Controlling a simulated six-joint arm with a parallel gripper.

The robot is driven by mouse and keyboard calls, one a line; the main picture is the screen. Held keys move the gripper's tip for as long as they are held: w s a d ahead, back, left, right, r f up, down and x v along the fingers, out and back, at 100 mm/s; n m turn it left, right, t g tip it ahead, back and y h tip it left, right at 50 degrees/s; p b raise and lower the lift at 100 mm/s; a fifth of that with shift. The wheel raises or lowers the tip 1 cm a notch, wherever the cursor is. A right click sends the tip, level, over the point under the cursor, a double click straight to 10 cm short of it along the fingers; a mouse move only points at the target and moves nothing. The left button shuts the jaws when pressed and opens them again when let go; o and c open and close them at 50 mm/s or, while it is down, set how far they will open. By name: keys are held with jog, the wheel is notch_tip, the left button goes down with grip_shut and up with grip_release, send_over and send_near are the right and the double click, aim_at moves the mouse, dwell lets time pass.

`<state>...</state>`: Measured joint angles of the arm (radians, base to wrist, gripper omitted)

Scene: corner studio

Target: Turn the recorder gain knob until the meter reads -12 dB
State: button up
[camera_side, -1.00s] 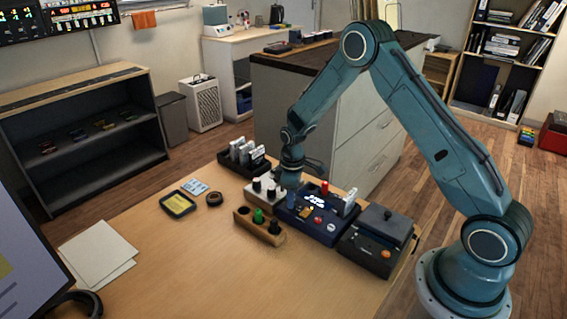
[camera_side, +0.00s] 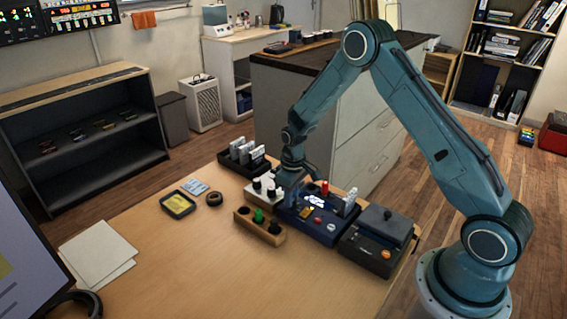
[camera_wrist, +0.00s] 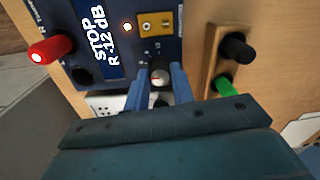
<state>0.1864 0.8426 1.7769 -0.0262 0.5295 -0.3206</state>
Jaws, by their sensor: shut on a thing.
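The dark blue recorder (camera_side: 300,226) stands on the desk. In the wrist view its face (camera_wrist: 203,12) carries a lit white readout (camera_wrist: 103,38) that shows "STOP" and "R -12 dB". My gripper (camera_wrist: 160,85) is shut around a small round gain knob (camera_wrist: 158,76), one blue finger on each side. The knob's top is silvery with a reddish mark, and its sides are partly hidden by the fingers. In the side view my gripper (camera_side: 290,198) reaches down to the recorder's back left part and hides the knob there.
A wooden block (camera_side: 243,221) with green and black knobs stands in front of the recorder. A white box with black knobs (camera_side: 257,197) is close on the left. A dark lidded box (camera_side: 365,258) stands on the right. The desk's front area is clear.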

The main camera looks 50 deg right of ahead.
jog(key=shift+m, duration=1.2)
jog(key=o, duration=1)
notch_tip(320, 180, up, 14)
jog(key=shift+d+f, duration=0.1)
jog(key=shift+d, duration=0.05)
